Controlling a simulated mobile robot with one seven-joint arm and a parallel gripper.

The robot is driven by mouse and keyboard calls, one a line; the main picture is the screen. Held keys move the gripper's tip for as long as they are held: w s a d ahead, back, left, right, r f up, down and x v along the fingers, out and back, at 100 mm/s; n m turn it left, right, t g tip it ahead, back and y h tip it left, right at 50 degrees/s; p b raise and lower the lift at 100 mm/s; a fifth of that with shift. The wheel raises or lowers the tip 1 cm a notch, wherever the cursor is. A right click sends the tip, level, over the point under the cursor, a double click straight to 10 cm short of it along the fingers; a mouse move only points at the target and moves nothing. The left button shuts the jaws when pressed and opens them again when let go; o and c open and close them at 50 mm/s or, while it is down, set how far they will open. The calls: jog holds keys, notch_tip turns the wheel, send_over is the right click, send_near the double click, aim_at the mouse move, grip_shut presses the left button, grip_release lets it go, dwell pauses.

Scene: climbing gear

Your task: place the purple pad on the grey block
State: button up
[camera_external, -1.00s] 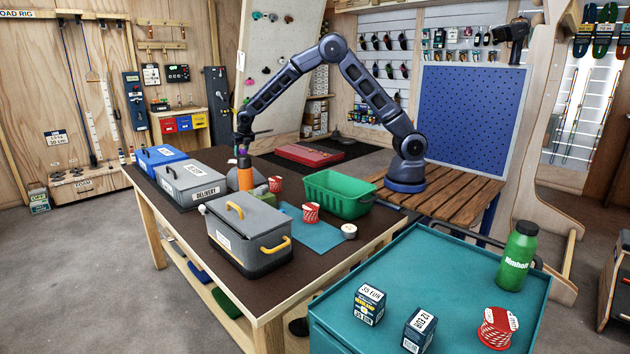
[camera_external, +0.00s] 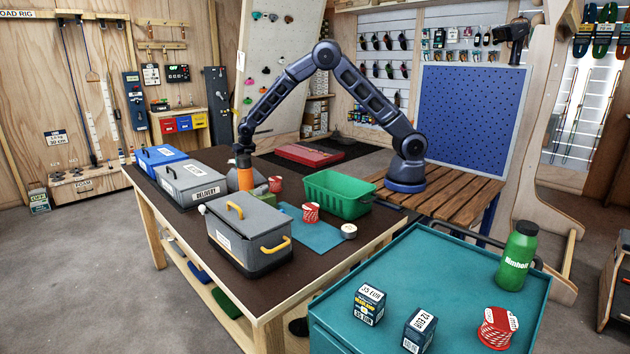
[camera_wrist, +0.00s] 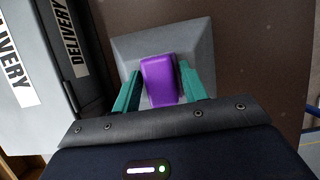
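The purple pad (camera_wrist: 160,80) is between the two teal fingers of my gripper (camera_wrist: 160,72) in the wrist view. Both fingers lie against its sides, so my gripper looks shut on it. The grey block (camera_wrist: 198,42) lies right below and behind the pad; whether they touch I cannot tell. In the external view my gripper (camera_external: 243,150) points down over the far left part of the table. An orange bottle (camera_external: 245,180) there hides the fingertips and the pad. Part of the grey block (camera_external: 232,181) shows to the left of the bottle.
A grey delivery box (camera_external: 190,184) stands close on the left. A grey toolbox with yellow handles (camera_external: 250,236) stands nearer the camera. A green block (camera_external: 260,190), red-and-white spools (camera_external: 311,213) and a green bin (camera_external: 338,193) lie to the right.

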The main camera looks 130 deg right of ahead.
jog(key=o, duration=0.3)
jog(key=shift+r, duration=0.15)
jog(key=v, duration=1.1)
jog(key=a+r+m+t+y, duration=0.1)
jog(key=a+r+m, duration=0.2)
jog(key=a+r, duration=0.65)
jog(key=s+a+r+m+t, duration=0.1)
jog(key=a+r+m, duration=0.25)
jog(key=a, duration=1.05)
jog(key=a+r+m+t+y, duration=0.1)
jog(key=a+r+m, duration=0.1)
jog(key=a+r, duration=0.75)
jog(key=s+a+m, duration=0.2)
jog(key=s+a, duration=0.2)
jog(key=a, duration=0.2)
jog(key=s+a+m+t+y, duration=0.1)
jog(key=s+a, duration=0.2)
jog(key=a, duration=0.4)
jog(key=s+a+m, duration=0.2)
jog(key=s+a, duration=0.2)
jog(key=a, duration=0.2)
jog(key=s+a+f+m, duration=0.1)
jog(key=s+a+m, duration=0.1)
jog(key=s+a, duration=0.3)
jog(key=s+a+f+m+y, duration=0.1)
jog(key=s+a+m, duration=0.1)
jog(key=s+a, duration=0.4)
jog(key=shift+s+f+t, duration=0.3)
jog(key=shift+s, duration=0.5)
